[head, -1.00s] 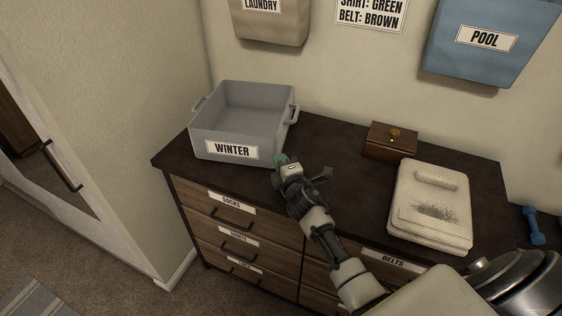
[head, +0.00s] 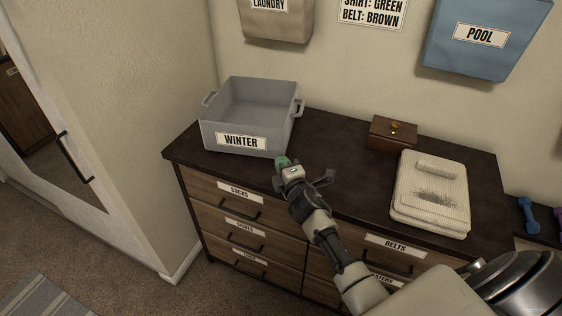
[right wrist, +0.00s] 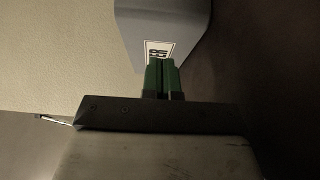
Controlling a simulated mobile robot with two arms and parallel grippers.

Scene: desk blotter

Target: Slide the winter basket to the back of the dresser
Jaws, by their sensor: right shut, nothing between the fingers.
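The grey winter basket (head: 224,137) stands upright and empty on the left part of the dark dresser top (head: 335,150), its WINTER label facing front. A strip of dresser top shows in front of it. My right gripper (head: 281,160) is shut and empty at the basket's lower front right corner. I cannot tell whether it touches. In the right wrist view the closed green fingertips (right wrist: 161,76) point at the basket's labelled face (right wrist: 135,25) and overlap the label's lower edge. My left gripper is not in view.
A small brown wooden box (head: 391,134) and folded cream towels (head: 430,195) sit on the dresser's right part. Bare top lies between basket and box. A tan laundry bag (head: 277,22) and blue pool bag (head: 485,45) hang on the wall behind.

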